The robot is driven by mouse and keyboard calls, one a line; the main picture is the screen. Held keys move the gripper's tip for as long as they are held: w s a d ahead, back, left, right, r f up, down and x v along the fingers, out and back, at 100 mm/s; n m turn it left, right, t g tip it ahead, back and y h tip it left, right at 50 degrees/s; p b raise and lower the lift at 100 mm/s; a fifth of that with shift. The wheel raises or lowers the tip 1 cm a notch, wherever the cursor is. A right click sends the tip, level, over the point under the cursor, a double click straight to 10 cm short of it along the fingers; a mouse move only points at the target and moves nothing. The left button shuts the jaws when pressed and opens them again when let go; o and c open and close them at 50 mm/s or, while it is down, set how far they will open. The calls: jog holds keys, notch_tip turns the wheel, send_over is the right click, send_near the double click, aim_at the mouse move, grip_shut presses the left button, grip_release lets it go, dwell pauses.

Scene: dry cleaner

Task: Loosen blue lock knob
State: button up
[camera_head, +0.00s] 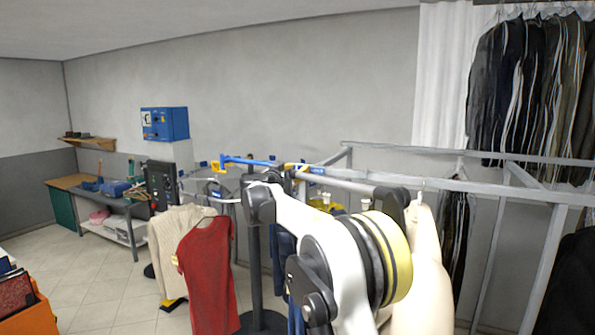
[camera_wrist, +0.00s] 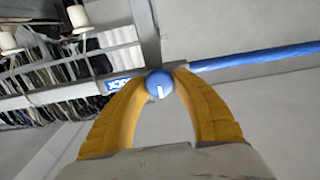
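The blue lock knob (camera_wrist: 159,84), round with a white mark on its face, sits at the middle of the wrist view. The two yellow fingers of my gripper (camera_wrist: 161,78) close in from both sides, and their tips appear to touch the knob's left and right edges. A blue label with white markings (camera_wrist: 117,85) is on the rail just left of the knob. In the head view, the knob cannot be made out; small yellow parts beside a blue label (camera_head: 317,170) look like my fingertips.
A long blue bar (camera_wrist: 260,60) runs right from near the knob; it also shows in the head view (camera_head: 248,161). Grey rails (camera_head: 460,184) extend right towards hanging dark garments (camera_head: 525,90). A red garment (camera_head: 207,270) hangs left of my arm. Tiled floor is open at left.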

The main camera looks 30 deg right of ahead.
jog(key=shift+n, duration=0.4)
jog(key=n+b, duration=0.2)
jog(key=n, duration=0.1)
jog(key=shift+f, duration=0.1)
jog(key=n+b, duration=0.1)
jog(key=n, duration=0.4)
jog(key=shift+w+a+b, duration=0.1)
jog(key=shift+w+b, duration=0.05)
jog(key=shift+b, duration=0.2)
jog(key=n+b, duration=0.1)
jog(key=n, duration=0.3)
jog(key=shift+n, duration=2.4)
jog(key=o, duration=1.2)
jog(key=shift+c, duration=0.2)
jog(key=shift+a, duration=0.1)
